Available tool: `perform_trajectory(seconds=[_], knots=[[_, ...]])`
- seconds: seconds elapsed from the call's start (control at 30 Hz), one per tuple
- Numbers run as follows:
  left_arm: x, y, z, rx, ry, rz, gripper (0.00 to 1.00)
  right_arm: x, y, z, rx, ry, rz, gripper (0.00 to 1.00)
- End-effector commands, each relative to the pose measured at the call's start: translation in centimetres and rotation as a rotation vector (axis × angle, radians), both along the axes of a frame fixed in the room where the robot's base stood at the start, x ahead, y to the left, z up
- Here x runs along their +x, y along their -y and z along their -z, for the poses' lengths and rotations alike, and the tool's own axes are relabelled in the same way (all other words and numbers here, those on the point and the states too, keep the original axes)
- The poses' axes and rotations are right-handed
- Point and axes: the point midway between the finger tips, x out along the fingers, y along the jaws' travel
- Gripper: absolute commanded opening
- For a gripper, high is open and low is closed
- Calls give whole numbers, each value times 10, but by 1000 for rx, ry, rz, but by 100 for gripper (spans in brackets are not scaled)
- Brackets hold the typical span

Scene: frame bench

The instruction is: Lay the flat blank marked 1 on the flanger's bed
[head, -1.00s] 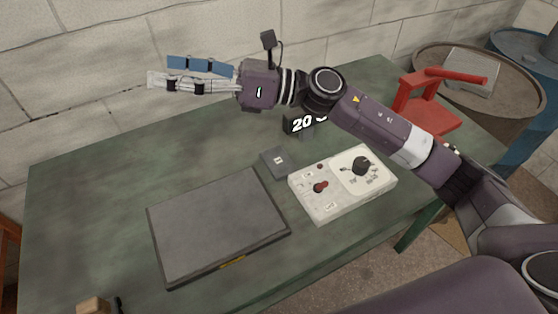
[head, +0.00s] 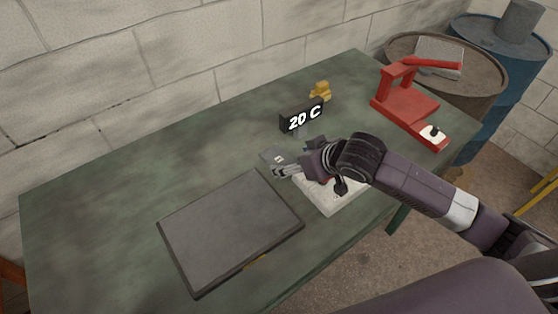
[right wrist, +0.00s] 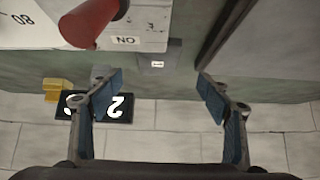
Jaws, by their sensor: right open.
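The flat blank marked 1 (head: 269,156) is a small dark grey plate lying on the green table, behind the control box. It shows in the right wrist view (right wrist: 160,63) with its white label, ahead of the fingertips and between their lines. My right gripper (head: 281,172) is open and empty, low over the blank and partly covering it; I cannot tell whether it touches. Its two blue-padded fingers stand apart in the right wrist view (right wrist: 160,82). A red lever machine (head: 405,103), which looks like the flanger, stands at the table's right end. My left gripper is out of view.
A large dark flat plate (head: 230,230) lies left of the white control box (head: 340,200), which my right arm partly hides. A "20 C" display (head: 302,117) and a yellow object (head: 320,91) stand behind. The table's left part is clear. Barrels stand beyond the right end.

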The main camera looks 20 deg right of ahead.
Motion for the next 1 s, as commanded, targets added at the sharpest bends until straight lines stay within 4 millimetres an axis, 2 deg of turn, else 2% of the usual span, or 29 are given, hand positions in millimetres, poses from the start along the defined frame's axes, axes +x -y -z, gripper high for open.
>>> perform_trajectory(seconds=[0.53, 0.87, 1.0], knots=[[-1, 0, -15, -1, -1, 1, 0, 43, -13, 44, -1, 6, -3, 71], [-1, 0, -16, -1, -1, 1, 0, 47, -14, 51, -4, 7, -4, 71], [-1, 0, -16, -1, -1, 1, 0, 47, -14, 51, -4, 7, -4, 58]])
